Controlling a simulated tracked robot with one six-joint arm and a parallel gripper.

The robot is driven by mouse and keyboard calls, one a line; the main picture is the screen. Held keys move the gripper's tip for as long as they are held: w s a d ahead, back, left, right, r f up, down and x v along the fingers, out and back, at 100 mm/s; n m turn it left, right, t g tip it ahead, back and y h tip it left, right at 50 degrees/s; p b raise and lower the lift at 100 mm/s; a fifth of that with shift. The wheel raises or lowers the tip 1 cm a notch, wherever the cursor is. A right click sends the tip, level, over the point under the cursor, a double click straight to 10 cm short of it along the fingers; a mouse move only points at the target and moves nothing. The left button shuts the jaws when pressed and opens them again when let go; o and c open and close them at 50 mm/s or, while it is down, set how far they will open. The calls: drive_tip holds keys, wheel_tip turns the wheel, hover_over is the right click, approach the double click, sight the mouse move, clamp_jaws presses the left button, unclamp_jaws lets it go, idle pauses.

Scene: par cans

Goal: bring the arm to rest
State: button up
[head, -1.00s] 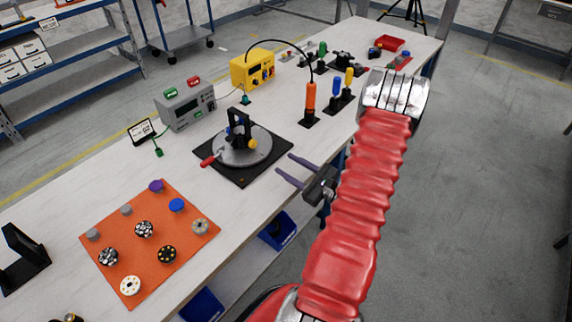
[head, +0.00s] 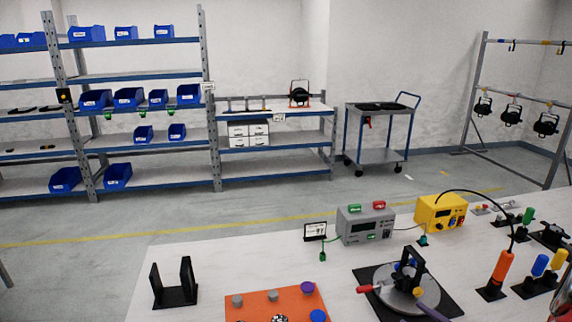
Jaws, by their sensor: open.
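Nothing is seen held.
The white bench (head: 200,265) fills the lower right, with an orange mat (head: 262,308), black bracket (head: 174,284), grey meter (head: 366,225) and yellow box (head: 440,211). Shelves (head: 130,145), a cart (head: 379,155) and par cans (head: 511,115) on a rack stand behind. Floor between is clear.

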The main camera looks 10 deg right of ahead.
drive_tip(key=s+a+r+n+g+y, duration=0.1)
drive_tip(key=a+r+n+g, duration=0.3)
drive_tip(key=a, duration=0.4)
drive_tip(key=s+a+r+n+g+y, duration=0.1)
drive_tip(key=s+a+r+n+g, duration=0.1)
drive_tip(key=a+n+g, duration=0.45)
drive_tip(key=s+a+r+n+g+y, duration=0.1)
drive_tip(key=a+r+n+y, duration=0.2)
drive_tip(key=a, duration=0.7)
drive_tip(key=s+a+r+n+t+h, duration=0.1)
drive_tip(key=s+a+r+n+h, duration=0.3)
drive_tip(key=s+r+n+h, duration=0.5)
drive_tip(key=r+n+h, duration=0.1)
drive_tip(key=n+h, duration=0.1)
drive_tip(key=n, duration=0.2)
drive_tip(key=shift+s+n, duration=0.25)
drive_tip(key=shift+n, duration=0.1)
